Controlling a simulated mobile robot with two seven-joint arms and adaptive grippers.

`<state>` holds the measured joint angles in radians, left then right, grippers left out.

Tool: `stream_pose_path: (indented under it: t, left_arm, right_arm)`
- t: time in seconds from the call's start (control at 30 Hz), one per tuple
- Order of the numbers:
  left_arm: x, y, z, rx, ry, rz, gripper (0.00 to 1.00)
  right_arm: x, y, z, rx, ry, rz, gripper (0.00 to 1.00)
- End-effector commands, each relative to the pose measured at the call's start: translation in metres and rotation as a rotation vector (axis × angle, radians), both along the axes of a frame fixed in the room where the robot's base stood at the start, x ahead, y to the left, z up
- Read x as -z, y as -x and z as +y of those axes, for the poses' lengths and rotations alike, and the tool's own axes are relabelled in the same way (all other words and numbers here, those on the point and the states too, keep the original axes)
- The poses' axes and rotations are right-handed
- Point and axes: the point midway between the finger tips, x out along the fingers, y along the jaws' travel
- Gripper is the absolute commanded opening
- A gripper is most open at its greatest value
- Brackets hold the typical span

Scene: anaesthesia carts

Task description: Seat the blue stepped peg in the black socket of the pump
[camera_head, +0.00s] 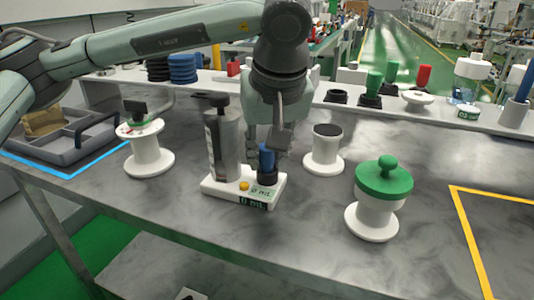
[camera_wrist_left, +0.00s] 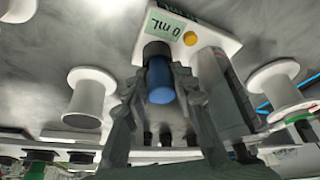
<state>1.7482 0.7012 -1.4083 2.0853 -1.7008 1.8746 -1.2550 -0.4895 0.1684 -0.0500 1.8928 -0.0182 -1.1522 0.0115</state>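The pump has a white base (camera_head: 222,187) with a grey cylinder (camera_head: 222,140), a yellow button and a green label reading 0 mL. Its black socket (camera_head: 267,177) is at the base's right side. The blue stepped peg (camera_head: 266,157) stands upright in the socket's mouth; its lower part is hidden. My right gripper is not in view.
A white spool with a black top (camera_head: 324,150) stands right of the pump, and a green-capped one (camera_head: 383,185) farther right. A white stand (camera_head: 147,150) and a grey tray (camera_head: 75,145) are at left. A rear shelf holds pegs and jars. The front table is clear.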

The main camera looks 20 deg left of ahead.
Motion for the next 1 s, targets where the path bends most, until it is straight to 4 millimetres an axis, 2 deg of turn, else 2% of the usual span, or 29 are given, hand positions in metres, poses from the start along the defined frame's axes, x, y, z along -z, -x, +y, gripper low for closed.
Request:
stream_pose_path:
  t: [0.03, 0.1, 0.67, 0.7, 0.87, 1.0]
  left_arm:
    - [0.01, 0.004, -0.001, 0.007, -0.004, 0.024, 0.36]
    - [0.01, 0.004, -0.001, 0.007, -0.004, 0.025, 0.45]
    - [0.005, 0.004, -0.001, 0.007, -0.005, 0.021, 0.45]
    - [0.003, 0.004, -0.001, 0.007, -0.004, 0.02, 0.45]
    - [-0.01, 0.004, -0.002, 0.007, -0.003, 0.015, 0.45]
    - [-0.041, 0.015, -0.01, 0.008, -0.002, 0.009, 0.45]
  right_arm:
    - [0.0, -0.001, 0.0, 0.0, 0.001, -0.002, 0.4]
    - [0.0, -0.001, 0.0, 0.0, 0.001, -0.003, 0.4]
    - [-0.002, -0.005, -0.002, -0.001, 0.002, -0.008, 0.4]
    - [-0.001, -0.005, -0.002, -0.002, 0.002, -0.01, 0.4]
    - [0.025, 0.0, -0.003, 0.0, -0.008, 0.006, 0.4]
    - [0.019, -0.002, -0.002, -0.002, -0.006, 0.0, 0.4]
